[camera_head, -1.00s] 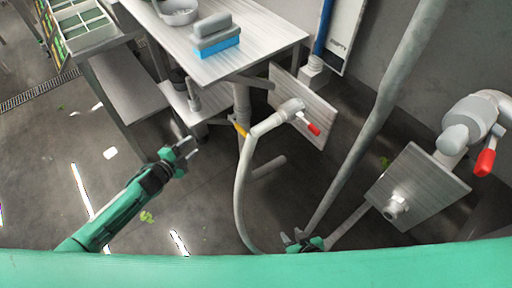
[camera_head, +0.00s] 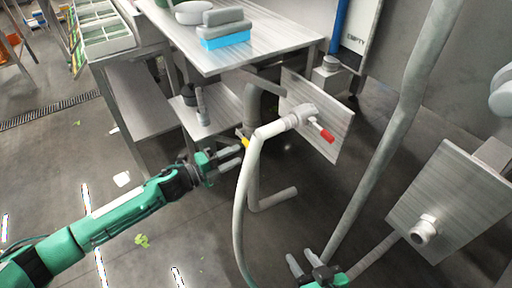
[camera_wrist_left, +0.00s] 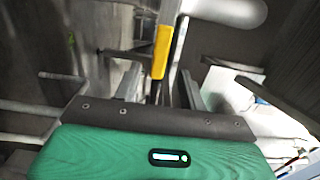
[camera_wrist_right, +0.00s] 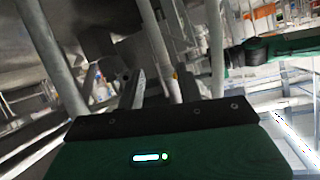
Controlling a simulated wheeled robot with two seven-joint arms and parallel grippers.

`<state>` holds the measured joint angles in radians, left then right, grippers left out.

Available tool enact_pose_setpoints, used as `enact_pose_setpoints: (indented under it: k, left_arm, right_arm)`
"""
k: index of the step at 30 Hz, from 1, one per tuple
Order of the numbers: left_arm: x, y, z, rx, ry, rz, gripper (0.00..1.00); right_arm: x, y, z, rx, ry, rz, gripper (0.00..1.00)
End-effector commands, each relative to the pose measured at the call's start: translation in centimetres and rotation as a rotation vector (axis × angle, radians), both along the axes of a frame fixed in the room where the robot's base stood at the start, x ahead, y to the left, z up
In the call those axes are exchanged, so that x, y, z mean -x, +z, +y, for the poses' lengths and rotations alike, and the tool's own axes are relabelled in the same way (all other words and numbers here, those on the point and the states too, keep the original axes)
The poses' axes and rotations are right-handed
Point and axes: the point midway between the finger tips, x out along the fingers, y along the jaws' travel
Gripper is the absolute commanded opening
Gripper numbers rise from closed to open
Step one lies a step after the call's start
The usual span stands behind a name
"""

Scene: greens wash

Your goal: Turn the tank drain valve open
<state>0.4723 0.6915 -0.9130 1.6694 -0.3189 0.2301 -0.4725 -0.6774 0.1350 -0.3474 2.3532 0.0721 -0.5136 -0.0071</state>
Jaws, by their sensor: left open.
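A yellow lever (camera_head: 246,143) sits by the grey upright pipe (camera_head: 254,180) below the steel table; it also shows in the left wrist view (camera_wrist_left: 162,52), lying ahead and between the finger lines. My left gripper (camera_head: 241,156) is open and empty, just left of the pipe and slightly below the lever. Which handle is the tank drain valve is not labelled. My right gripper (camera_head: 303,262) is open and empty at the bottom, low beside a thick slanted pipe.
The steel table (camera_head: 265,52) holds a blue-and-grey brush (camera_head: 225,36). A lower shelf (camera_head: 212,115) stands behind my left gripper. The thick slanted pipe (camera_head: 385,135) and a second plate (camera_head: 450,200) with a fitting stand at right. Open floor lies left.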

Motion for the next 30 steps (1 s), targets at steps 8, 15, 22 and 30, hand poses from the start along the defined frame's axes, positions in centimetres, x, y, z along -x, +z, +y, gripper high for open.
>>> enact_pose_setpoints:
  k: [8,15,22,30]
  left_arm:
    - [-3.5,0.0,-4.7,0.001,0.001,-0.001,0.42]
    - [-4.9,-0.1,-6.6,0.001,0.001,0.001,0.42]
    - [-5.1,-0.1,-6.9,0.0,0.002,0.001,0.42]
    - [-5.0,-0.1,-6.9,0.0,0.002,0.001,0.1]
  right_arm:
    - [0.0,0.1,0.9,-0.043,0.003,-0.063,0.36]
    - [0.1,0.3,1.3,-0.069,0.001,-0.1,0.36]
    - [0.1,0.4,1.4,-0.072,0.001,-0.105,0.36]
    - [0.1,0.4,1.4,-0.072,0.001,-0.105,0.36]
